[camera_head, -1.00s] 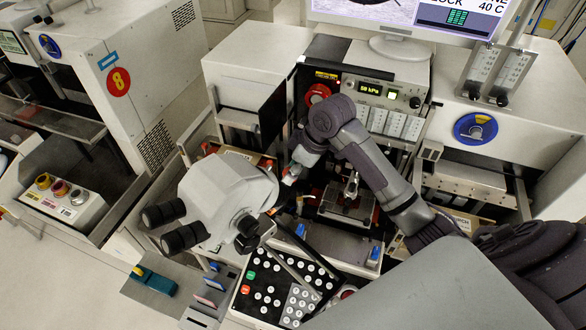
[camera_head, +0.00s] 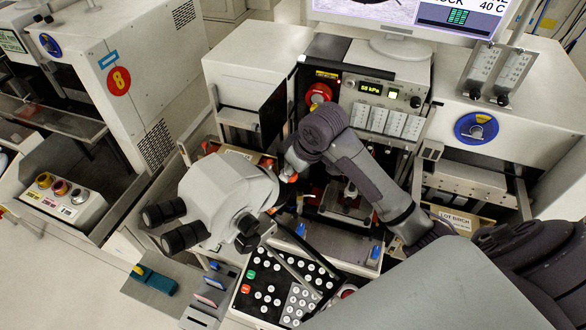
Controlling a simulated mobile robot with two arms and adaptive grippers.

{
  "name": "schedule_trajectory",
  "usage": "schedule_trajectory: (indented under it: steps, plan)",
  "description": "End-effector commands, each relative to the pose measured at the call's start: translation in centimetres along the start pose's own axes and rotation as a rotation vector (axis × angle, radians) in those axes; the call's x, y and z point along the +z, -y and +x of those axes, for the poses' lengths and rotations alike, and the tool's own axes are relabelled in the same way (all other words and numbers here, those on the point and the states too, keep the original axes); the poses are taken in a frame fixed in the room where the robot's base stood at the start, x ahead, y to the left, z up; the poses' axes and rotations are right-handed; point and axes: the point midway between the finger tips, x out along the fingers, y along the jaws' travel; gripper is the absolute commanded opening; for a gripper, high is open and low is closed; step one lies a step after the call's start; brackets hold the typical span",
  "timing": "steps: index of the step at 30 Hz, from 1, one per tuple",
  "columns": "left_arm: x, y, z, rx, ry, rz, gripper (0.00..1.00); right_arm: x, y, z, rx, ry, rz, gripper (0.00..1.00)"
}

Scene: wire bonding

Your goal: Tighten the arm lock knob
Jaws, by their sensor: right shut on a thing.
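The grey stereo microscope (camera_head: 232,195) with two black eyepieces stands left of centre. My right arm reaches in from the right, with its wrist bent down behind the microscope head. My right gripper (camera_head: 289,175) is small and mostly hidden between my wrist and the microscope. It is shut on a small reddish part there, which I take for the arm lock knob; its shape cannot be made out. My left gripper is not in view.
A black key panel (camera_head: 274,290) lies in front of the microscope. A red button (camera_head: 318,94) and a control unit with a green display (camera_head: 379,90) stand behind my arm. A monitor (camera_head: 420,14) is at the back. The work area is tight.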

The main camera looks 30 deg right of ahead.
Motion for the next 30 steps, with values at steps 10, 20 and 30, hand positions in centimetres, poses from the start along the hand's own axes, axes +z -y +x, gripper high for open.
schedule_trajectory:
  steps: [10,20,30]
  plan:
    - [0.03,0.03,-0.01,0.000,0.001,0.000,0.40,-0.19,0.35,-0.07,0.124,-0.004,0.304,0.03]
    - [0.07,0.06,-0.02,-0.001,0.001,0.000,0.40,-0.33,0.56,-0.05,0.237,-0.003,0.579,0.03]
    - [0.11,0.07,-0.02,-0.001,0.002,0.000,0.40,-0.39,0.57,-0.03,0.317,-0.003,0.770,0.03]
